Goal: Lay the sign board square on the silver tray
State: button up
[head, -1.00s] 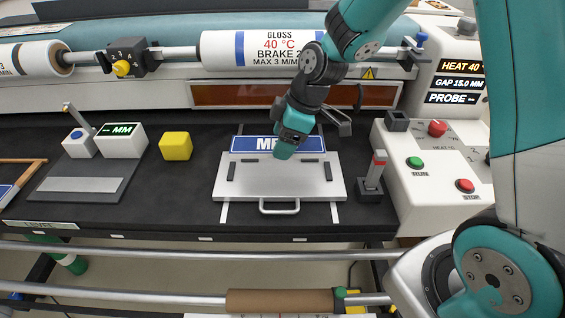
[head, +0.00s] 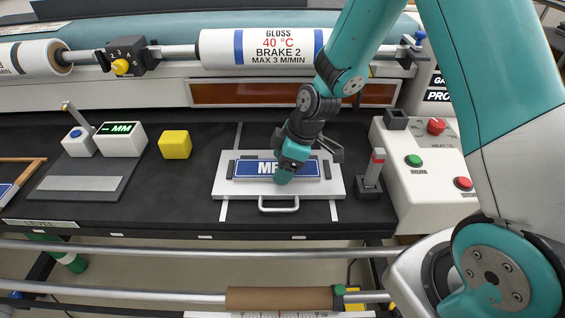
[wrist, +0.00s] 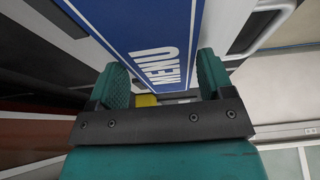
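The blue sign board (head: 250,169) with white lettering is over the silver tray (head: 225,188), between the tray's two dark upright strips. It looks about parallel to the tray's edges; I cannot tell whether it touches the tray. My gripper (head: 284,172) is at the board's middle and hides part of the lettering. In the wrist view, the fingers of my gripper (wrist: 164,80) stand on either side of the sign board (wrist: 145,35), close against its long edges, and it reads MENU.
A yellow block (head: 175,145) and a display box (head: 119,139) stand to the left. A lever post (head: 371,175) stands close to the tray's right side, beside the control panel (head: 440,165). A large roller (head: 255,48) runs behind.

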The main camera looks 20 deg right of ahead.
jog(key=shift+o, duration=1)
jog(key=shift+s+f, duration=0.1)
jog(key=shift+r, duration=0.3)
jog(key=v, duration=1.1)
jog(key=s+a+r+m+g, duration=0.1)
jog(key=s+a+r+m, duration=0.2)
jog(key=s, duration=0.7)
jog(key=s+a+r+m, duration=0.3)
jog(key=s+a+r, duration=0.2)
jog(key=s, duration=0.5)
notch_tip(320, 180, up, 2)
jog(key=shift+s+r+m+g, duration=0.15)
jog(key=shift+r+m+g, duration=0.15)
jog(key=shift+g, duration=0.1)
jog(key=shift+a, duration=0.1)
